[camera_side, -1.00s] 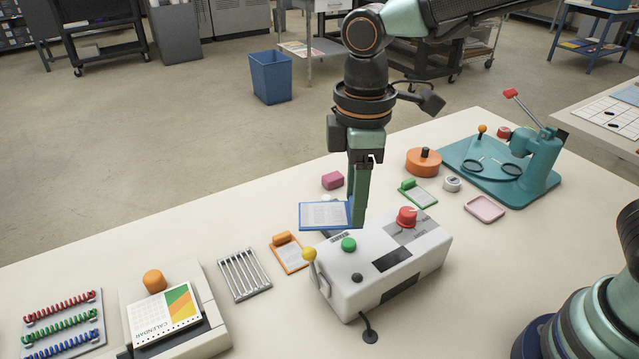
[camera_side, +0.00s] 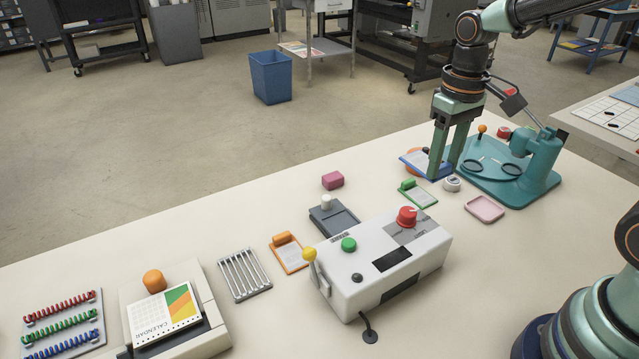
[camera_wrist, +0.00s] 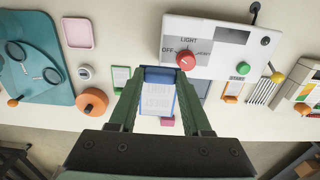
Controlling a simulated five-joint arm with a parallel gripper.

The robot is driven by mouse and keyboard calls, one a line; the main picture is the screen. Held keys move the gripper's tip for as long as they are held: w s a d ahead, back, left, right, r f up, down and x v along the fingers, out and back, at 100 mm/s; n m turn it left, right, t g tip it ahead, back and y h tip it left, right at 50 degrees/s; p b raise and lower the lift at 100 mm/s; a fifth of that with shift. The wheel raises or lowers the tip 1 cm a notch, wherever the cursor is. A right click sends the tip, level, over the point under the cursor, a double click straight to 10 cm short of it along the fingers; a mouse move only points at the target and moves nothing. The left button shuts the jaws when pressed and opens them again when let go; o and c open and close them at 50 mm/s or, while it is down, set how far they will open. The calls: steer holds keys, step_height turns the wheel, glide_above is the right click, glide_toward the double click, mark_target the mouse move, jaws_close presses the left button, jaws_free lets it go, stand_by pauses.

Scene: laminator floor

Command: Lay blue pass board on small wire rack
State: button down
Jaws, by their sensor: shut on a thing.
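The blue pass board (camera_side: 418,160), a blue clipboard with a white printed sheet, is in my gripper (camera_side: 446,168). In the side view it is at the right, beside the teal press, and looks slightly tilted. In the wrist view the board (camera_wrist: 158,98) lies between my fingers, and my gripper (camera_wrist: 159,78) is shut on its blue clip end. The small wire rack (camera_side: 244,273), a silver frame with parallel bars, lies empty on the table at the left, well away from my gripper. It also shows in the wrist view (camera_wrist: 262,92) at the right.
Between board and rack are a white laminator (camera_side: 375,265) with knobs, a grey punch (camera_side: 335,218), an orange clipboard (camera_side: 290,257), a green clipboard (camera_side: 420,196) and a pink block (camera_side: 332,180). A teal press (camera_side: 515,170) stands right. A calendar (camera_side: 165,313) lies left of the rack.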

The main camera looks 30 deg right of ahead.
steer(key=w+a+n, duration=0.3)
steer(key=w+a, duration=0.3)
steer(key=a, duration=0.2)
steer(key=n, duration=0.6)
glide_toward(260, 275)
steer(key=shift+d+f, duration=0.1)
steer(key=shift+f, duration=2.45)
steer(key=shift+f, duration=0.6)
steer(key=shift+c, duration=1.3)
jaws_free()
